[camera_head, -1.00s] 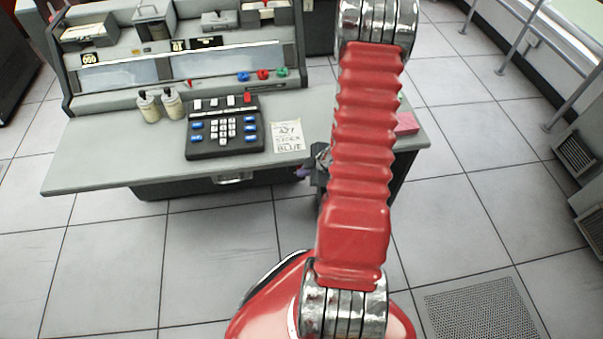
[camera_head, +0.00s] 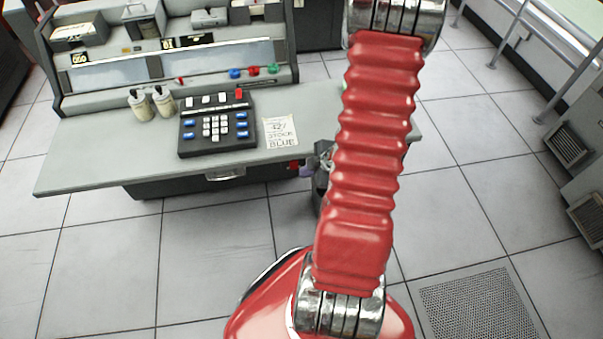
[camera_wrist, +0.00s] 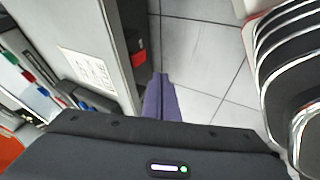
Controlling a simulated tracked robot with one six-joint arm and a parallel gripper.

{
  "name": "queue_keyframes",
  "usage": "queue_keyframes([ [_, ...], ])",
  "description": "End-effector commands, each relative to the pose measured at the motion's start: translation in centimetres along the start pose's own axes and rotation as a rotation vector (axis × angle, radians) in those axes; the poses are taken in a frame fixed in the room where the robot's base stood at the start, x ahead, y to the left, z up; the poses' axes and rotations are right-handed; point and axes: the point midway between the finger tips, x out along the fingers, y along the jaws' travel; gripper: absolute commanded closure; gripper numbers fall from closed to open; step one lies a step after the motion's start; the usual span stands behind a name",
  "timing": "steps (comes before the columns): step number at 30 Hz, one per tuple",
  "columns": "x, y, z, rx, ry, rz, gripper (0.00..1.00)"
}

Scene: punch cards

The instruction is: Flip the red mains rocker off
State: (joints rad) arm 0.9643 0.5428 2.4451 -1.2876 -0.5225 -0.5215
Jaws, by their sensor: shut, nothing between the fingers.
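A red rocker (camera_head: 293,165) shows under the front edge of the desk, right of the drawer handle. In the wrist view the red rocker (camera_wrist: 138,59) sits on a dark panel below the desk edge. My gripper (camera_head: 306,171) is partly hidden behind my arm, close to the right of the rocker. In the wrist view its purple fingers (camera_wrist: 160,82) are together and empty, a little beyond the rocker's lower right in the picture. I cannot tell whether they touch it. The rocker's tilt is too small to read.
The grey desk (camera_head: 90,165) carries a black keypad (camera_head: 217,130) with a red key, a paper note (camera_head: 281,132) and two cream pots (camera_head: 152,103). Coloured knobs (camera_head: 253,71) line the console. Tiled floor in front is clear. A grey cabinet (camera_head: 580,180) stands at the right.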

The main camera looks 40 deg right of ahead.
Motion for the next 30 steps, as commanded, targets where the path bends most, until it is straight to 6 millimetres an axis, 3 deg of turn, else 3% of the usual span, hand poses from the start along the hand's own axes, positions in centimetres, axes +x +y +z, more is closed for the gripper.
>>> queue_keyframes([
  [12, -3.9, 0.1, 0.0, -0.002, 0.0, 0.002, 1.0],
  [30, -4.5, 0.6, -0.2, -0.002, -0.015, 0.009, 1.0],
])
